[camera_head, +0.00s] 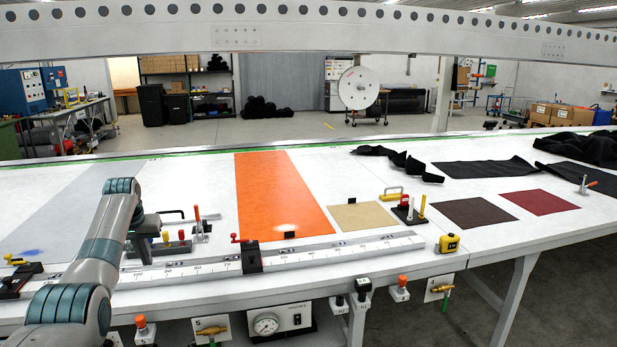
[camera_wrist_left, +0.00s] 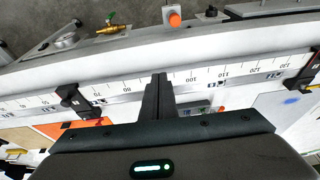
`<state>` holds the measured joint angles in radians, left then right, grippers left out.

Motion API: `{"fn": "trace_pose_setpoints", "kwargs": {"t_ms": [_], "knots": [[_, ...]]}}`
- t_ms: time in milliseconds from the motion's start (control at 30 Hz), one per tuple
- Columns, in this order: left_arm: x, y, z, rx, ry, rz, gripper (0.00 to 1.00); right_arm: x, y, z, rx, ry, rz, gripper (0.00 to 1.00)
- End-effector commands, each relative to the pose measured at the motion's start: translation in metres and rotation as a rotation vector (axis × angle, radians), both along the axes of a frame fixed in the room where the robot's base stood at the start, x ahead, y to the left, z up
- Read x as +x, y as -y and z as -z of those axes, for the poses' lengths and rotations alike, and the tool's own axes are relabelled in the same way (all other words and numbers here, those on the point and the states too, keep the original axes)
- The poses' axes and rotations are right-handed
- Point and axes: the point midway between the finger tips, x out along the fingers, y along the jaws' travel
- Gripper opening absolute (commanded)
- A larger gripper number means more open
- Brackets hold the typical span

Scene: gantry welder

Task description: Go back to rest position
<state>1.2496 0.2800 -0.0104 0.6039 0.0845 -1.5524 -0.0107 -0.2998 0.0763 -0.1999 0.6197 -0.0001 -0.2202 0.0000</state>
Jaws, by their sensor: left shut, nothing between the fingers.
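My left arm (camera_head: 100,250) comes in from the lower left in the head view and bends down over the table. My left gripper (camera_head: 145,252) points down at the measuring rail near the table's front edge. In the left wrist view the left gripper (camera_wrist_left: 158,80) has its two dark fingers together with nothing between them. The fingertips overlap the rail's scale there, and I cannot tell whether they touch it. My right arm and right gripper are not in view.
The white table (camera_head: 190,180) carries a measuring rail (camera_head: 330,252) with a black slider (camera_head: 251,258). An orange sheet (camera_head: 280,195), a beige square (camera_head: 366,216) and a yellow tape measure (camera_head: 448,243) lie to the right. A white gantry beam (camera_head: 300,30) spans overhead.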

Motion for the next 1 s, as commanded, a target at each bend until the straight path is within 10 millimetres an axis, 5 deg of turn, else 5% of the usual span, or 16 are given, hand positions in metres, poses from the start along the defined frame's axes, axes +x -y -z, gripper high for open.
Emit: {"fn": "trace_pose_setpoints", "kwargs": {"t_ms": [367, 667, 1000], "knots": [[-0.012, 0.007, 0.094, 0.036, -0.028, 0.022, 0.0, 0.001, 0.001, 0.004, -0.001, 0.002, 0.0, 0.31], [-0.054, 0.022, 0.244, 0.087, -0.069, 0.069, 0.0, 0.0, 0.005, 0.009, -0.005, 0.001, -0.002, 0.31], [-0.143, 0.046, 0.414, 0.125, -0.11, 0.145, 0.0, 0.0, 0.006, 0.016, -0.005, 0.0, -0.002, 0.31]]}}
